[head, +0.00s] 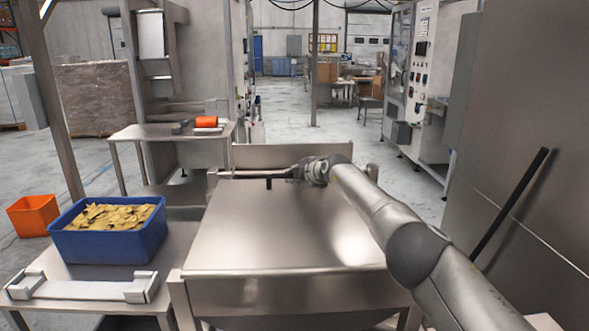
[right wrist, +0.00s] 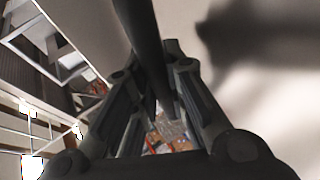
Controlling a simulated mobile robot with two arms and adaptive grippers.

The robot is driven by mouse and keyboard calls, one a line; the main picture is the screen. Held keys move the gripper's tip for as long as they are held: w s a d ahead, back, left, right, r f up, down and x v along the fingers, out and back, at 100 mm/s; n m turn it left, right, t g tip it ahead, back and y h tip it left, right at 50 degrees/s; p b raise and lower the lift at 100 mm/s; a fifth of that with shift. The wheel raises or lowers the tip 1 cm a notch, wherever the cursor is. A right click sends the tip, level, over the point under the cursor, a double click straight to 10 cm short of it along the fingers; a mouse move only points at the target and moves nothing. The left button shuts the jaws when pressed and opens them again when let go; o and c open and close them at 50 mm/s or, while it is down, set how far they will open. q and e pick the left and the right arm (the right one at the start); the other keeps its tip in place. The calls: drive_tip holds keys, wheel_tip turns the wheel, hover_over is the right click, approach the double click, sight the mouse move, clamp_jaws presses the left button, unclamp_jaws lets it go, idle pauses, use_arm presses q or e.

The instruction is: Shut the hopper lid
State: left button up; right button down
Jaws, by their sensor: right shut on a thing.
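The hopper (head: 290,296) is a steel bin in front of me. Its broad, shiny steel lid (head: 265,225) lies about flat across its top; I cannot tell whether a small gap is left under it. My right gripper (head: 285,173) is at the lid's far edge, its arm reaching in from the right over the lid. In the right wrist view its fingers (right wrist: 160,110) are shut on a dark bar (right wrist: 145,45), seemingly the lid's handle, beside the pale lid surface (right wrist: 265,100). The gripper hides most of the handle in the head view. My left gripper is out of view.
A blue crate (head: 70,238) of yellowish chips stands on a steel table (head: 180,240) at left, behind a pale bracket-like bar (head: 80,289). An orange bin (head: 33,214) is on the floor. A tall steel panel (head: 535,150) with a black rod (head: 510,205) bounds the right.

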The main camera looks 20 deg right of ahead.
drive_tip(key=shift+d+f, duration=0.1)
drive_tip(key=shift+f, duration=0.25)
drive_tip(key=c, duration=1.7)
unclamp_jaws()
drive_tip(key=shift+f, duration=0.1)
drive_tip(key=shift+s+d+r, duration=0.1)
drive_tip(key=shift+d+r, duration=0.1)
drive_tip(key=shift+r, duration=0.2)
drive_tip(key=shift+s+d+r, duration=0.1)
drive_tip(key=shift+s+r, duration=0.2)
drive_tip(key=shift+s, duration=0.8)
drive_tip(key=shift+v, duration=4.6)
